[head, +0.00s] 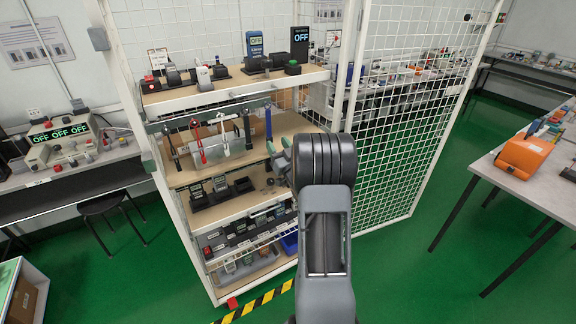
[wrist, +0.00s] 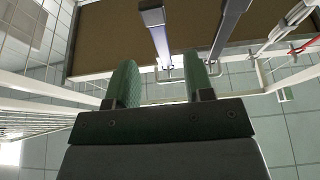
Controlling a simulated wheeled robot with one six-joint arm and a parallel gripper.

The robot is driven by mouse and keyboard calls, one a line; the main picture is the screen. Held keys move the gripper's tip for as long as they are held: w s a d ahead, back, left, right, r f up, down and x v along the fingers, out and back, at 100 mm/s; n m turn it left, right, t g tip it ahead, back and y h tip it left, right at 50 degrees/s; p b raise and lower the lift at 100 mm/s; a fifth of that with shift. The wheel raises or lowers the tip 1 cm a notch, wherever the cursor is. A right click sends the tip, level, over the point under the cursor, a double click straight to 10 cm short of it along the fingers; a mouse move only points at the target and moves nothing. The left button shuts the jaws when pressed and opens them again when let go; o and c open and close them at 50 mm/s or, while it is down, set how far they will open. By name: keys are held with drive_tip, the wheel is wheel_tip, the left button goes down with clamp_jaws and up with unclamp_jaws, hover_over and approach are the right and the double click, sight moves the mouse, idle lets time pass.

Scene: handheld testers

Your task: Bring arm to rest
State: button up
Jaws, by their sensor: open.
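My arm (head: 323,225) reaches forward in the head view toward the shelf rack. My gripper (head: 279,146) is at the front of the rack, just right of the row of hanging tools. In the wrist view my gripper (wrist: 161,80) has its two green fingers apart, with nothing held between them. Two long grey handles (wrist: 158,35) (wrist: 228,28) hang beyond the fingertips, and a thin metal hook shows between the fingers. I cannot tell the exact gap from fingers to handles.
The rack's top shelf (head: 225,88) holds several testers. A red-handled tool (head: 198,140) and a blue-handled tool (head: 268,122) hang below it. A white mesh panel (head: 405,130) stands right of my arm. Green floor (head: 400,270) is clear to the right, before a table with an orange case (head: 524,157).

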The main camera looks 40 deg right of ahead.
drive_tip(key=b+v, duration=0.2)
drive_tip(key=v, duration=0.7)
drive_tip(key=shift+s+f, duration=0.1)
drive_tip(key=shift+f, duration=0.05)
drive_tip(key=s+d+f+m+g+h, duration=0.1)
drive_tip(key=d+f+m+g+h, duration=0.2)
drive_tip(key=f+g, duration=0.7)
drive_tip(key=s+a+f+g+y, duration=0.2)
drive_tip(key=s+a+g, duration=0.2)
drive_tip(key=s+g, duration=0.1)
drive_tip(key=s+a+r+n+g+y+p, duration=0.1)
drive_tip(key=s+a+r, duration=0.2)
drive_tip(key=a, duration=0.5)
drive_tip(key=s+a+r+n+g+y+p, duration=0.1)
drive_tip(key=s+a+r+n, duration=0.1)
drive_tip(key=a+r, duration=0.4)
drive_tip(key=s+a+r+n+g+y+p, duration=0.1)
drive_tip(key=s+a+r, duration=0.3)
drive_tip(key=a, duration=0.7)
drive_tip(key=shift+s+r+n+g+y, duration=0.3)
drive_tip(key=shift+r+n+y, duration=0.1)
drive_tip(key=shift+r+y, duration=0.25)
drive_tip(key=shift+c, duration=0.5)
